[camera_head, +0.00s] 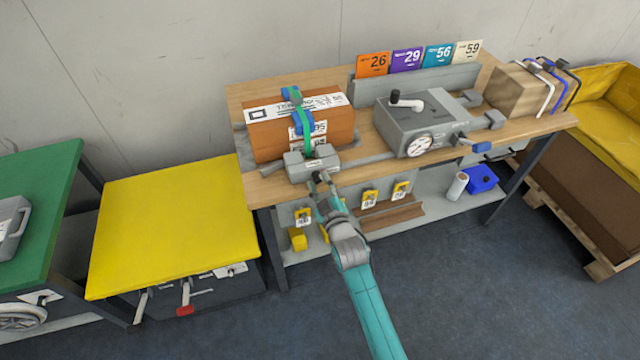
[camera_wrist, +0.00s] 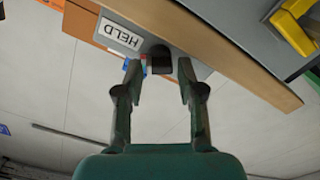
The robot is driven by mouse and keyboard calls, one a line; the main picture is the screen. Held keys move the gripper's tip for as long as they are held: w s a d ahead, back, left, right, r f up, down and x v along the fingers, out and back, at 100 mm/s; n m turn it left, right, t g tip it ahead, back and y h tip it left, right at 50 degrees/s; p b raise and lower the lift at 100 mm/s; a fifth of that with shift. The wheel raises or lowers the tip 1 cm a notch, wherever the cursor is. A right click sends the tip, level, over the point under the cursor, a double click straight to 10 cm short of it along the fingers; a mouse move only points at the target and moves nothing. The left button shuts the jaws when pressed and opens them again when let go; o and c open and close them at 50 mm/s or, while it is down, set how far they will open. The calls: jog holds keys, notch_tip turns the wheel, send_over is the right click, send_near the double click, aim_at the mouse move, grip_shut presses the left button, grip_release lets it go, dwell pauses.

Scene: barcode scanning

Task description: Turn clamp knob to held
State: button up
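The clamp is a grey block (camera_head: 298,166) at the front edge of the wooden bench, below the strapped brown box (camera_head: 270,135). In the wrist view a white label reading HELD (camera_wrist: 118,33) shows on the clamp. A dark knob (camera_wrist: 160,62) sticks out beside the label. My gripper (camera_wrist: 160,68) is open, with one fingertip on each side of the knob and gaps visible between. In the head view my gripper (camera_head: 319,178) is at the front of the clamp block, and the knob is too small to make out there.
A grey machine (camera_head: 408,130) with a dial and crank stands right of the box on the bench (camera_head: 365,150). Yellow tags (camera_head: 370,198) hang below the front edge. A yellow-topped table (camera_head: 170,220) stands left. The floor in front is clear.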

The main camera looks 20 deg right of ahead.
grip_shut()
jog(key=shift+m, duration=0.3)
jog(key=shift+d+m, duration=0.1)
jog(key=shift+m, duration=2.8)
grip_release()
